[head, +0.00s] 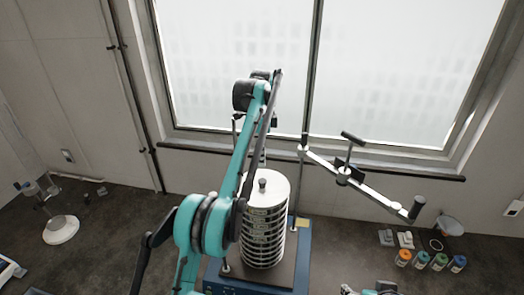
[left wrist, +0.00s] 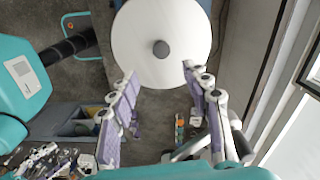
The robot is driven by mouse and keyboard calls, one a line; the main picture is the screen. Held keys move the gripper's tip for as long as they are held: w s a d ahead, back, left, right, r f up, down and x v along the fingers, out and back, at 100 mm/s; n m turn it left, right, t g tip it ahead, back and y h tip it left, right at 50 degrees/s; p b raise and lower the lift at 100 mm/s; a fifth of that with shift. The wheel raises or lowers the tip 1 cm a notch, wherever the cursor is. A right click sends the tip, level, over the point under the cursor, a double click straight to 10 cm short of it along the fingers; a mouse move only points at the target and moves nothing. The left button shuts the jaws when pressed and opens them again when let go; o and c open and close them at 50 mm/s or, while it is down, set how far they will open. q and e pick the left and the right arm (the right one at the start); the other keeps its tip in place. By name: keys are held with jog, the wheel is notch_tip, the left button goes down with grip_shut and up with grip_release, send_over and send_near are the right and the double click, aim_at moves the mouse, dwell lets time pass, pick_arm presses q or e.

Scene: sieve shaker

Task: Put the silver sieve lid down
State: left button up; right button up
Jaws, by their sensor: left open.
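The silver sieve lid (head: 272,186) is a pale round disc with a grey knob (head: 262,183). It lies level on top of the sieve stack (head: 264,232). The left wrist view shows the lid (left wrist: 185,25) from above, with its knob near the middle. My left gripper (left wrist: 160,73) is open and empty, with its fingers well apart and the knob beyond the gap between their tips. No finger visibly touches the knob.
The stack stands on the blue shaker base (head: 302,250). A white bar with dark handles (head: 375,192) extends to the right of the stack. Several coloured-lid jars (head: 438,262) stand at the right. A white-based stand (head: 61,230) is at the left. The window wall is behind.

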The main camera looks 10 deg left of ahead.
pick_arm(q)
jog(key=s+a+r+n+t, duration=0.1)
jog(key=s+r+n+t, duration=0.2)
jog(key=s, duration=0.5)
jog(key=s+a+r+n+t, duration=0.1)
jog(key=s+r+n, duration=0.2)
jog(key=s+n, duration=0.3)
jog(key=s+f+n+t, duration=0.1)
jog(key=s+f+n, duration=0.2)
jog(key=s+f, duration=0.5)
jog(key=s+a+f+n+t, duration=0.1)
jog(key=s+f+n, duration=0.3)
jog(key=s+f, duration=0.4)
jog(key=s+t, duration=0.1)
jog(key=s, duration=0.5)
jog(key=shift+a+f, duration=0.15)
jog(key=shift+f, duration=0.05)
jog(key=shift+s, duration=0.15)
notch_tip(320, 180, down, 37)
jog(key=b, duration=3.6)
jog(key=shift+r+b, duration=0.2)
jog(key=shift+b, duration=0.1)
